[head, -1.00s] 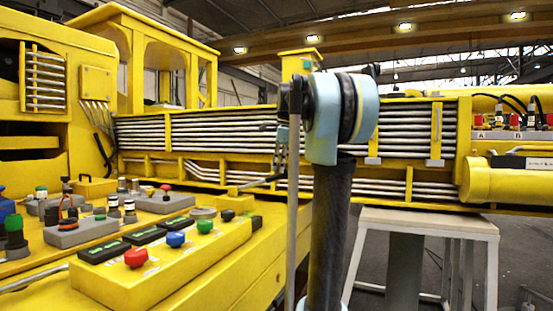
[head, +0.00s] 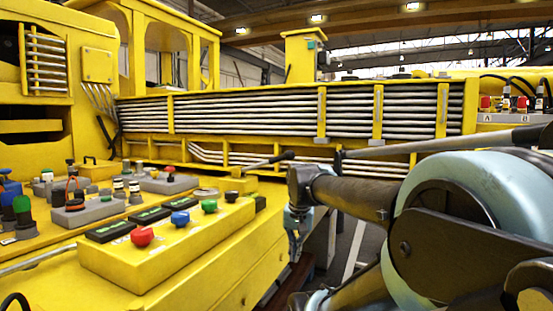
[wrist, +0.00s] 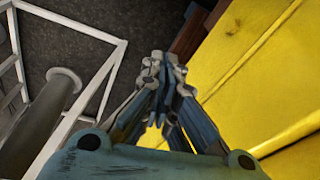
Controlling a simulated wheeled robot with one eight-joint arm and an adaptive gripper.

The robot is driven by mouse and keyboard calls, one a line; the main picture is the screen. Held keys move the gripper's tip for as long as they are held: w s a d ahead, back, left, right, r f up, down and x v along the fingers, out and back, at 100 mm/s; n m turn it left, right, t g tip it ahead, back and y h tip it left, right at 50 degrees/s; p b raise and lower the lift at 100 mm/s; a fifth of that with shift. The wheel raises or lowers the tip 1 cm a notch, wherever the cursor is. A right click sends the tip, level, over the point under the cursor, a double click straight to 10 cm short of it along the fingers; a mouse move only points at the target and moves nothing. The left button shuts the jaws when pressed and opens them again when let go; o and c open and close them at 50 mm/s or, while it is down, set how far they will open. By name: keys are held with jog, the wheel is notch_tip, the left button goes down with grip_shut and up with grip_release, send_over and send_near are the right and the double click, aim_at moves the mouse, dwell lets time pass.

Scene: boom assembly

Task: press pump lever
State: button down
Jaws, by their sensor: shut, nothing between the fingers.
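The pump lever (head: 268,160) is a thin rod with a dark grip. It rises slightly to the right from a small yellow block at the far right end of the yellow bench. My gripper (head: 295,243) hangs below and a little right of the lever's grip in the head view, beside the bench edge and partly covered by my arm. I see no contact with the lever. In the wrist view my gripper (wrist: 165,68) has its fingers together and empty, over the gap between yellow bench and dark floor. The lever does not show there.
A yellow control box (head: 165,243) with red, blue and green knobs stands on the bench's near edge. Several grey switch units lie behind it. A yellow boom (head: 225,101) with silver pipes runs across the back. A white frame (wrist: 105,85) stands on the floor at left in the wrist view.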

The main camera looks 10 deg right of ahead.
jog(key=s+f+n, duration=0.4)
jog(key=s+f, duration=0.2)
jog(key=f, duration=0.4)
jog(key=shift+s+d, duration=0.2)
jog(key=shift+f, duration=0.1)
